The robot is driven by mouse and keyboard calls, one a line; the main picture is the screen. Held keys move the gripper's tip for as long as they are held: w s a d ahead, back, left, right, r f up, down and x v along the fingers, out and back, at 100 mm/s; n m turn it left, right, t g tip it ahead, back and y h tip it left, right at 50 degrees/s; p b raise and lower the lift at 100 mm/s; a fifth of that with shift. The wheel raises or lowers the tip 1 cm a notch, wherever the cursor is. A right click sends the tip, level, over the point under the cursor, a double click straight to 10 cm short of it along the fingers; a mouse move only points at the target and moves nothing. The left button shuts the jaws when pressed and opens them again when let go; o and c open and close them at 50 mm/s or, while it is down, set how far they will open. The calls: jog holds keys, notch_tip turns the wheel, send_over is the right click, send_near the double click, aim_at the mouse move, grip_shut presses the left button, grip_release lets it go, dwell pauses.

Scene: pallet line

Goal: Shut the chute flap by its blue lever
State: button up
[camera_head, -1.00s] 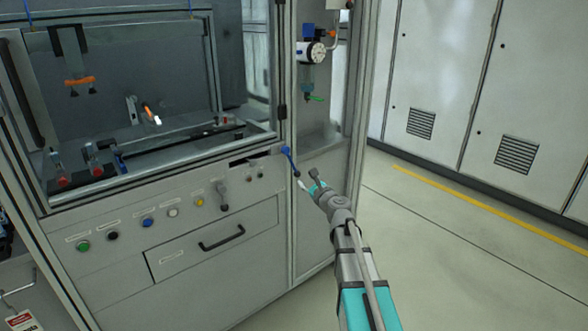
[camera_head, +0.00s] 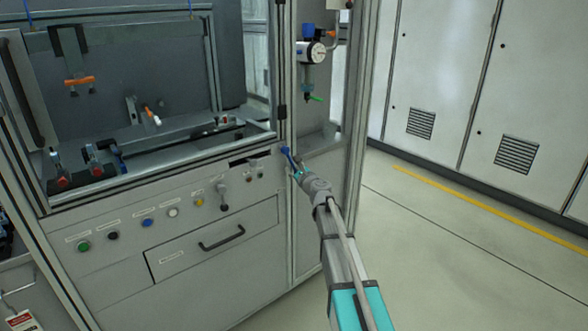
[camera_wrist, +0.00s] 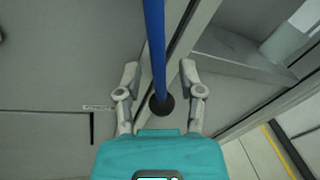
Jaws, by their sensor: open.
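The blue lever (camera_head: 287,153) sticks out from the right end of the machine's front panel, near the corner post. In the wrist view the blue lever (camera_wrist: 155,45) runs down from the top edge and ends in a dark round knob (camera_wrist: 161,104). My gripper (camera_wrist: 159,75) is open, with one finger on each side of the lever and a gap on both sides. In the head view my gripper (camera_head: 297,168) is at the lever's lower end and partly covers it. A dark slot (camera_head: 250,159) shows in the panel left of the lever; I cannot clearly make out the flap.
A drawer with a black handle (camera_head: 222,238) is below. A gauge (camera_head: 311,53) hangs above right. The floor at right is clear.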

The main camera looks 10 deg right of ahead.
grip_shut()
jog(key=shift+d, duration=0.2)
dwell(0.4)
